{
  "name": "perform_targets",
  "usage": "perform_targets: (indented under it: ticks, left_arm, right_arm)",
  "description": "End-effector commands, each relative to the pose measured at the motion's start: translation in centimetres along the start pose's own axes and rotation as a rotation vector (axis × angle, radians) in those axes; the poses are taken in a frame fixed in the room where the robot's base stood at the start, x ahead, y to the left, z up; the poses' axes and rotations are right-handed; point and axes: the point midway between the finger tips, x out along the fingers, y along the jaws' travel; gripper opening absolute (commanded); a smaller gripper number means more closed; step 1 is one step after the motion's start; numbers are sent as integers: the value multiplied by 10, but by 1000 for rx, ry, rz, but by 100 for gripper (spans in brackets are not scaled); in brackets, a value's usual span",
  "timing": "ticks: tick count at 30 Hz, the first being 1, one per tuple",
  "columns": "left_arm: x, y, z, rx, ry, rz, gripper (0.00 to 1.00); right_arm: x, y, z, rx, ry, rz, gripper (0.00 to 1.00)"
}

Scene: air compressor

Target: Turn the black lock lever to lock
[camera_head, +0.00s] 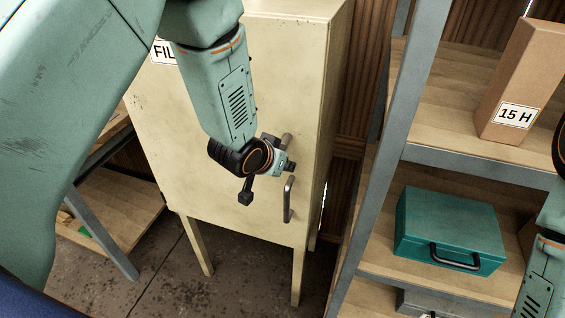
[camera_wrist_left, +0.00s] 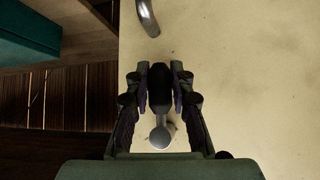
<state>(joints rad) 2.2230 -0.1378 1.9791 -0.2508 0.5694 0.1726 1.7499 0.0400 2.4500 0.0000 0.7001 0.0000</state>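The black lock lever (camera_wrist_left: 160,88) shows in the left wrist view, with its round grey metal pivot (camera_wrist_left: 161,134) on the cream cabinet door (camera_head: 228,195). My left gripper (camera_wrist_left: 160,75) has one finger on each side of the lever, close against it, and appears shut on it. In the head view my left gripper (camera_head: 279,162) is at the door's right part, and the grey metal pivot (camera_head: 287,141) shows just above it. The gripper and wrist hide the black part of the lever there. My right gripper is out of view; only part of the right arm shows at the right edge.
A curved grey door handle (camera_head: 289,200) sits just below my left gripper and also shows in the left wrist view (camera_wrist_left: 148,17). To the right, a metal-framed shelf (camera_head: 405,110) holds a teal box (camera_head: 450,225) and a cardboard box (camera_head: 525,80).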

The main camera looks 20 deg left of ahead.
Motion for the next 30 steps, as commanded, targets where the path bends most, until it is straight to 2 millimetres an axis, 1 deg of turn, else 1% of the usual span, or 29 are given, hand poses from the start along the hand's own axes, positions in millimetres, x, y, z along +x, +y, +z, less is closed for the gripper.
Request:
perform_targets:
  ticks: [1,7,15,18,20,23,30]
  left_arm:
    - [0,0,-1,-1,2,0,27]
    - [0,0,0,-3,1,0,44]
    - [0,0,0,-4,0,0,45]
    - [-4,0,0,-4,1,0,45]
    - [-9,0,-1,-4,1,-1,45]
    - [-24,-1,-1,-4,2,-1,45]
    - [-72,-1,-1,-4,3,-1,45]
  right_arm:
    - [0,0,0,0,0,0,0]
    - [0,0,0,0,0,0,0]
    - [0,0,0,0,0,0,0]
    - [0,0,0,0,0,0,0]
    - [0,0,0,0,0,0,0]
    - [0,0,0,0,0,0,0]
    - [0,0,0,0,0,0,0]
